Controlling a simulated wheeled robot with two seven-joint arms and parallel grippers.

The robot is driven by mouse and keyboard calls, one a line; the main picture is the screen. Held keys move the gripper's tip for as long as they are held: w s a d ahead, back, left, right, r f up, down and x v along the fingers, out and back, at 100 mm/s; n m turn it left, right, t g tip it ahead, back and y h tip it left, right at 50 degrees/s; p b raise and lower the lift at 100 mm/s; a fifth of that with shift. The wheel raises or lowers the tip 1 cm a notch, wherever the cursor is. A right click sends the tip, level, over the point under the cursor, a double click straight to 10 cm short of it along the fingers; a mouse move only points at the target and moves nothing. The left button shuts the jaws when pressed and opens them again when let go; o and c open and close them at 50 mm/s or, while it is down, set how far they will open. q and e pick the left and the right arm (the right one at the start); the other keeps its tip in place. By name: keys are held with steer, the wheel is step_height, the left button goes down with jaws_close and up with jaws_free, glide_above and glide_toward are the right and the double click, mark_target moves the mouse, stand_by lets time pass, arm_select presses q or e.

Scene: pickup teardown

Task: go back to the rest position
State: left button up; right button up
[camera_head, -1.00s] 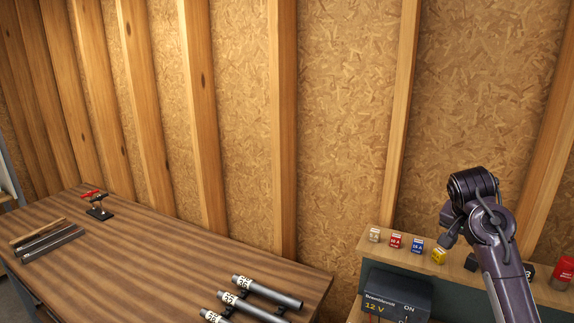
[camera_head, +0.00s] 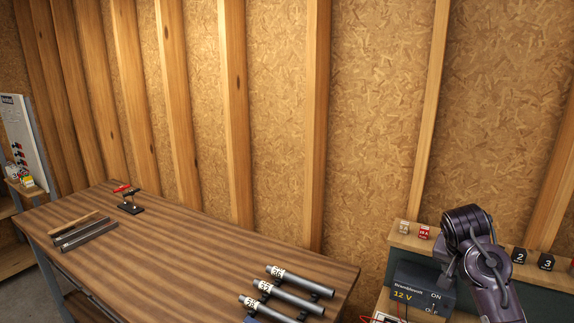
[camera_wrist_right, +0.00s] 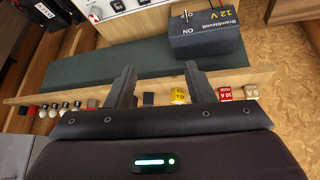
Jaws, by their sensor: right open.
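My right arm (camera_head: 477,250) comes up at the lower right of the head view, in front of the shelf. In the right wrist view my right gripper (camera_wrist_right: 158,86) is open, its two dark fingers spread with nothing held between them. The fingers overlap the shelf edge in that picture, near a yellow fuse block (camera_wrist_right: 179,96); I cannot tell how far apart they are. My left gripper is in neither view.
A wooden bench (camera_head: 190,240) at left holds labelled tubes (camera_head: 290,282), metal bars (camera_head: 85,234) and a small red-handled stand (camera_head: 130,208). The shelf (camera_head: 400,241) carries fuse blocks and numbered black blocks. A 12 V box (camera_head: 421,290) stands below.

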steer(key=s+a+f+n+y, duration=0.2)
steer(key=s+a+f+n, duration=0.4)
steer(key=s+a+f, duration=0.7)
steer(key=s+a+f+n+y, duration=0.1)
steer(key=s+a+f+n, duration=0.1)
steer(key=s+a, duration=0.35)
steer(key=s+a+f+n+y, duration=0.2)
steer(key=s, duration=0.7)
steer(key=s+f+g+b, duration=0.3)
steer(key=f+b, duration=0.6)
steer(key=f, duration=3.2)
arm_select(q)
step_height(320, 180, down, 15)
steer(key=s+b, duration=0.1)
steer(key=b, duration=0.4)
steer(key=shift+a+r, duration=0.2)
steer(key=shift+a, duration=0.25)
arm_select(e)
steer(key=s+d+f+n, duration=0.1)
steer(key=s+d+f, duration=0.2)
steer(key=s+f, duration=1.6)
step_height(320, 180, down, 2)
steer(key=shift+d+f, duration=0.2)
